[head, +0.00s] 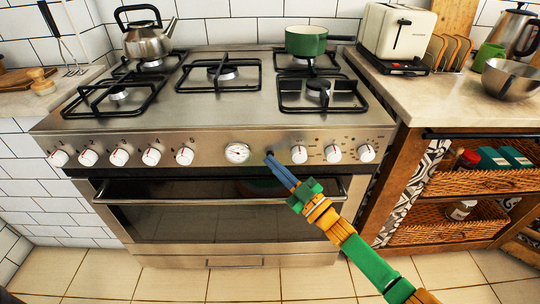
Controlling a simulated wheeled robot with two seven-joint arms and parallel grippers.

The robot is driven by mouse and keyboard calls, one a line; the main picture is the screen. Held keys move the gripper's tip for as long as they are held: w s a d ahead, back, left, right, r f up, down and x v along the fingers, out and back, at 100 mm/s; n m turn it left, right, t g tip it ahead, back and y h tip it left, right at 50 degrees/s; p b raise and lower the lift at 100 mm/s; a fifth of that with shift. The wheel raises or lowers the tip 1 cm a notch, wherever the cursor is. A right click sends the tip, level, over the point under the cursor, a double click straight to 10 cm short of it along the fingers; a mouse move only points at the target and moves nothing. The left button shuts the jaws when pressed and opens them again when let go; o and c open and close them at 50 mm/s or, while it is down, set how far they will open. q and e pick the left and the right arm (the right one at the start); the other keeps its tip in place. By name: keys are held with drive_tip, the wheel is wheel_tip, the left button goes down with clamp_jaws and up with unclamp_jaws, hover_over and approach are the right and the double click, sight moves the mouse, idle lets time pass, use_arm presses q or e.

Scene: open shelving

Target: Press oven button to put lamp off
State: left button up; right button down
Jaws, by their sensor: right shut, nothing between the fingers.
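The oven (225,212) is a stainless steel range with a front panel of white knobs and a round dial (237,152). My right gripper (270,157) comes in from the lower right. Its blue fingers are shut and empty, with their tips at the panel between the dial and the knob (299,154) to its right. I cannot tell whether the tips touch the panel. The oven button is not visible; the fingertips may cover it. No lit lamp can be made out on the panel. My left gripper is not in view.
The oven door handle (150,196) runs below the panel. A kettle (147,38) and a green pot (306,41) stand on the hob. A toaster (398,35) and a metal bowl (511,80) stand on the right counter. The tiled floor in front is clear.

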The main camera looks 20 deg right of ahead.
drive_tip(key=shift+w, duration=0.1)
drive_tip(key=shift+s+a+p, duration=0.1)
drive_tip(key=shift+s+p, duration=0.3)
drive_tip(key=shift+s, duration=0.15)
drive_tip(key=s+p, duration=0.1)
drive_tip(key=s, duration=0.1)
drive_tip(key=s+a+p, duration=0.1)
drive_tip(key=s+p, duration=0.2)
drive_tip(key=shift+s+a, duration=0.35)
